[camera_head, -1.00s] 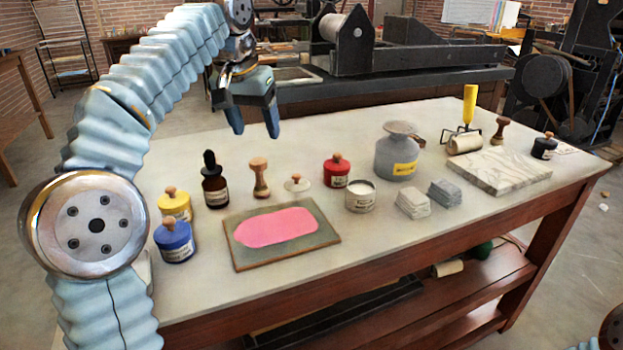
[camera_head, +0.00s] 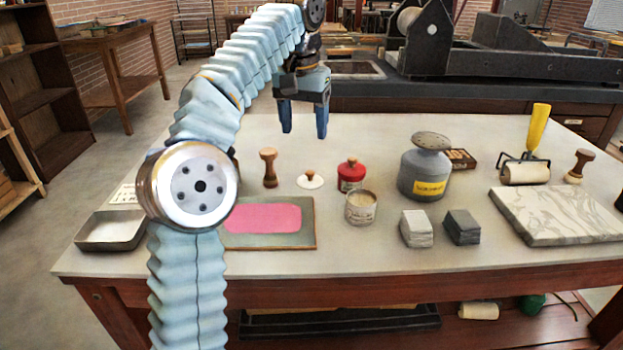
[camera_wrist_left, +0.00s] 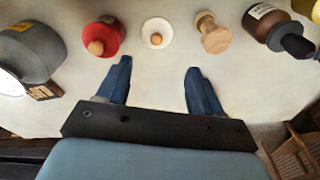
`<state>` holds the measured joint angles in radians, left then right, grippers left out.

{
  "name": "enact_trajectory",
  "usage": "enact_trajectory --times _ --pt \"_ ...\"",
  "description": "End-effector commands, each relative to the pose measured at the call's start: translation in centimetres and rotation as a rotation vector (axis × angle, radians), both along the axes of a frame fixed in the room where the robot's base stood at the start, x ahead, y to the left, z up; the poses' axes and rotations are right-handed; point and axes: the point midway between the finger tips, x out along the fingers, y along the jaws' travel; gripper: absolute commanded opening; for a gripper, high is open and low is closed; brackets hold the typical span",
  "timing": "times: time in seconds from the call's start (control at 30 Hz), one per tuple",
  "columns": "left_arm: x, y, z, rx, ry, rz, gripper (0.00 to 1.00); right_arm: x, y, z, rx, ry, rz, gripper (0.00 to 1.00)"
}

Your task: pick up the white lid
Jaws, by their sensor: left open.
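The white lid (camera_head: 310,181) is a small round disc with a wooden knob, lying on the table between a wooden stamp and a red jar. It also shows in the left wrist view (camera_wrist_left: 157,33), beyond the fingertips and roughly centred between them. My left gripper (camera_head: 304,133) is open and empty, above the far part of the table and behind the lid. Its two blue fingers show in the left wrist view (camera_wrist_left: 157,68), apart from the lid. My right gripper is not in view.
The red jar (camera_head: 351,176) and wooden stamp (camera_head: 269,168) flank the lid closely. A metal tray (camera_head: 110,232) sits at left.

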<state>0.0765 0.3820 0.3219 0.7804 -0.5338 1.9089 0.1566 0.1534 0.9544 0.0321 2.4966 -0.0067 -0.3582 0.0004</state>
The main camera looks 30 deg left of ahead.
Motion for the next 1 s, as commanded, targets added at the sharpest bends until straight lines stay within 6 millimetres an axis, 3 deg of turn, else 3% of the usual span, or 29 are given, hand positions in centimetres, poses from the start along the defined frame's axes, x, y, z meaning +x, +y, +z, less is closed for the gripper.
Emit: enact_trajectory --times 0.23,0.47,0.7,1.0 --pt "0.4 0.0 -4.3 0.004 0.001 -0.001 0.66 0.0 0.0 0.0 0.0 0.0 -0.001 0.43" --pt "0.7 -0.1 -6.3 0.003 -0.003 -0.002 0.66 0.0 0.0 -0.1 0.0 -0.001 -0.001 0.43" --pt "1.0 -0.5 -10.0 0.002 0.0 -0.001 0.66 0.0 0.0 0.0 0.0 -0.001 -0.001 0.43" --pt "1.2 -0.5 -11.2 0.002 -0.004 -0.001 0.66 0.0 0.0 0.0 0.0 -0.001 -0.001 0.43"
